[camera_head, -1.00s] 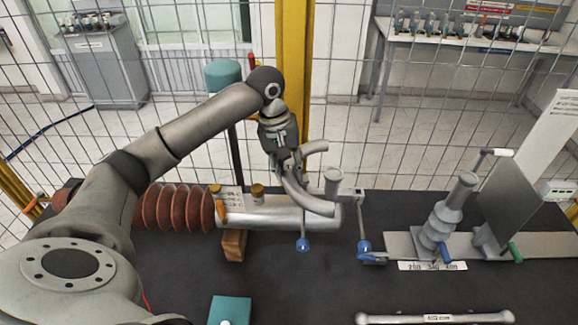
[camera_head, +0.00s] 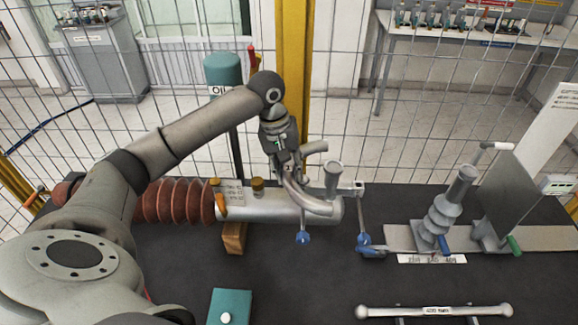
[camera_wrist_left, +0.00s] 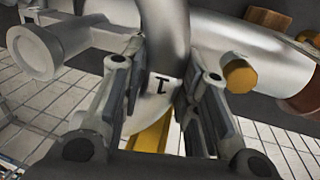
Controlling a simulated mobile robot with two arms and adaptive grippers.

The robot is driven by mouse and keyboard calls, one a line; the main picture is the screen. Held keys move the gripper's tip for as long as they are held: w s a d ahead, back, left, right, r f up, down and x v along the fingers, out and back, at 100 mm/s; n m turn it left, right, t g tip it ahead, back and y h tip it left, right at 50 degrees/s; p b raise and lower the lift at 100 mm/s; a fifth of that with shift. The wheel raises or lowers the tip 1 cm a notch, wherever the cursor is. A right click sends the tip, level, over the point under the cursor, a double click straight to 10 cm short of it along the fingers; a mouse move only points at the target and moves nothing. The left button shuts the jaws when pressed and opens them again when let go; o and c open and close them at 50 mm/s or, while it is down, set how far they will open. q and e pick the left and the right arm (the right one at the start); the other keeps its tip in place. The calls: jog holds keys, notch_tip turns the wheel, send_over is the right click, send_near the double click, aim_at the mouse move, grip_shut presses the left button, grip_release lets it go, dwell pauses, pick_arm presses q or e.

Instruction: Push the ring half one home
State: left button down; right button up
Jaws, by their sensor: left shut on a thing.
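Ring half one is a grey curved piece (camera_head: 293,190) marked with a 1. It lies against the far side and end of the silver cylinder (camera_head: 262,208) of the bushing; I cannot tell whether it is fully seated. My left gripper (camera_head: 287,168) comes down from above and is shut on the ring half. In the left wrist view the gripper (camera_wrist_left: 160,78) has its fingers on either side of the marked ring half (camera_wrist_left: 163,50). A flared stub (camera_head: 333,175) stands beside the ring's lower end. My right gripper is out of view.
Brown ribbed insulator sheds (camera_head: 170,202) are on the left, with a wooden block (camera_head: 234,238) under the cylinder. A grey ribbed post (camera_head: 445,208) stands on the right, and a white-ended bar (camera_head: 435,312) lies in front.

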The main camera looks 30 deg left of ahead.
pick_arm(q)
jog(key=shift+f, duration=0.25)
jog(key=c, duration=1)
grip_release()
jog(key=shift+c, duration=0.2)
notch_tip(320, 180, up, 12)
jog(key=s+a, duration=0.1)
jog(key=a, duration=0.1)
jog(key=shift+f, duration=0.15)
jog(key=shift+s, duration=0.1)
